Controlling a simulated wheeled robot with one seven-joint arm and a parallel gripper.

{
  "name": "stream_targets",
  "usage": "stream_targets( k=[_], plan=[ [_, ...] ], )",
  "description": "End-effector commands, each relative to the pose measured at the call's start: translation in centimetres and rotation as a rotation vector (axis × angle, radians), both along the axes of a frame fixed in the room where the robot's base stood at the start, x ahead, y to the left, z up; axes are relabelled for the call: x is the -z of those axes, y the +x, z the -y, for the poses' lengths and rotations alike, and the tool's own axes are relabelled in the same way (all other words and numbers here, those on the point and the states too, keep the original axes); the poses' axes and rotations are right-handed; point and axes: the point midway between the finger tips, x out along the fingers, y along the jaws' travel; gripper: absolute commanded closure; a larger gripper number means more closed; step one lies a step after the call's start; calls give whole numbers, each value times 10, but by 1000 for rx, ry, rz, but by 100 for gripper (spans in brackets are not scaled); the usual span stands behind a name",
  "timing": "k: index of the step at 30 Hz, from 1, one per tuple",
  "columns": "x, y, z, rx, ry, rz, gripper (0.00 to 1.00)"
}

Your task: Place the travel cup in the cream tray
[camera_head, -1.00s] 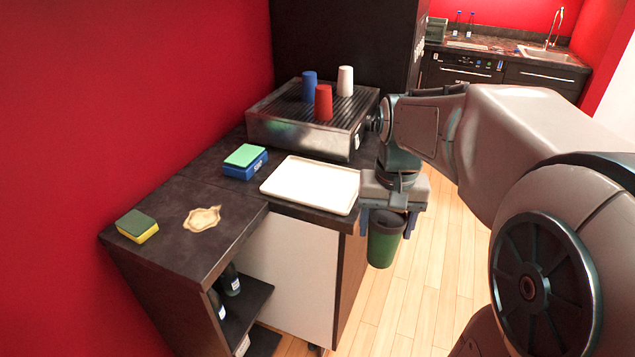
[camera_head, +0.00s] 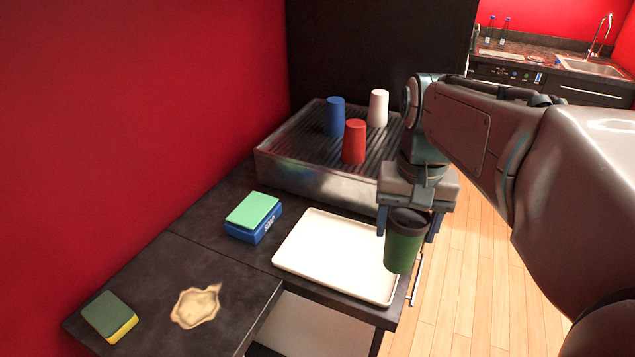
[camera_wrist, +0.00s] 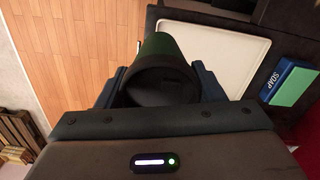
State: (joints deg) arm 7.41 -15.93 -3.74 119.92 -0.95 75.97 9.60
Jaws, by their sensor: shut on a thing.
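The travel cup (camera_head: 404,246) is green with a dark rim and hangs upright in my gripper (camera_head: 406,222). My gripper is shut on it, with one finger on each side, near the tray's right edge in the head view. In the wrist view the cup (camera_wrist: 157,48) sits between the fingers of my gripper (camera_wrist: 160,85), its dark top toward the camera. The cream tray (camera_head: 325,254) lies flat and empty on the dark counter. It also shows in the wrist view (camera_wrist: 228,58), beside the cup. The cup's height above the tray is hard to tell.
A blue soap box with a green sponge (camera_head: 254,216) lies left of the tray. Behind stands a metal drip-tray unit (camera_head: 320,181) with blue, red and white cups. A stain (camera_head: 196,306) and another sponge (camera_head: 109,317) are on the front counter. Open floor lies right.

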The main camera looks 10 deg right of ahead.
Motion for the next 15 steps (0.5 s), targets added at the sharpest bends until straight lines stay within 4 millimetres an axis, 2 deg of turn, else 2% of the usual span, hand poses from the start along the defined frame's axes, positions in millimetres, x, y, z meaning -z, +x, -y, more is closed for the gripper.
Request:
stream_targets(
  k=[5, 15],
  plan=[
    [6, 9, -1, 6, 0, -2, 47],
    [45, 71, -21, 11, 0, -4, 47]
  ],
)
